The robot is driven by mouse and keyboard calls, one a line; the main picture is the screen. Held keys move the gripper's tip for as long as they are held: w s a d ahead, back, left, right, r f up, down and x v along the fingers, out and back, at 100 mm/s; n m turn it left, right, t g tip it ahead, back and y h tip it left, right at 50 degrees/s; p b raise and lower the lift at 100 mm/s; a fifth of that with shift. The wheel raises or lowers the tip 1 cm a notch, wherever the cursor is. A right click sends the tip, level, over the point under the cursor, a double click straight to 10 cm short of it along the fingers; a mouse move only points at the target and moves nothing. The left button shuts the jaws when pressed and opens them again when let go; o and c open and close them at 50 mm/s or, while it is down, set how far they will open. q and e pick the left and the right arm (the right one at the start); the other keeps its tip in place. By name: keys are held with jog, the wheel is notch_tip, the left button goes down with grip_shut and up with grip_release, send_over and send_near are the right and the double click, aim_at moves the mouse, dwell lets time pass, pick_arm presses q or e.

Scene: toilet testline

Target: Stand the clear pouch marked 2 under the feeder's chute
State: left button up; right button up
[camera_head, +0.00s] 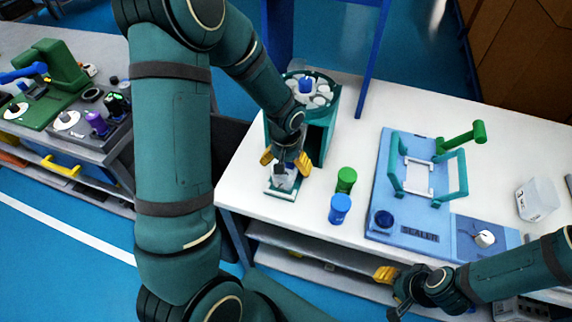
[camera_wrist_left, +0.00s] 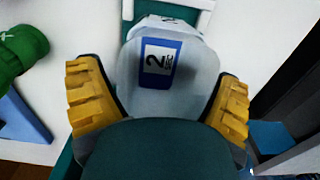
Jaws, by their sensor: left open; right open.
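The clear pouch marked 2 (camera_wrist_left: 190,75) has a blue and white label and stands between the yellow fingers of my open left gripper (camera_wrist_left: 158,108). In the head view the pouch (camera_head: 282,180) is partly covered by the left gripper (camera_head: 284,160); it is on or just over a small pale plate (camera_head: 272,193) in front of the feeder. I cannot tell whether the fingers touch it. The green feeder (camera_head: 328,122) has a round carousel on top; my left arm hides its chute. My right gripper (camera_head: 394,284) is open and empty, at the table's front edge.
A blue sealer (camera_head: 388,212) with a green lever is further right. Another clear pouch (camera_head: 537,200) stands at the right.

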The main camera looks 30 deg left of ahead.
pick_arm(q)
jog(key=shift+r, duration=0.1)
notch_tip(320, 180, up, 12)
jog(key=p, duration=0.2)
jog(key=shift+p, duration=0.3)
pick_arm(e)
jog(key=r, duration=0.2)
jog(key=shift+w+d+r, duration=0.1)
jog(key=shift+w+r, duration=0.2)
jog(key=shift+w, duration=0.1)
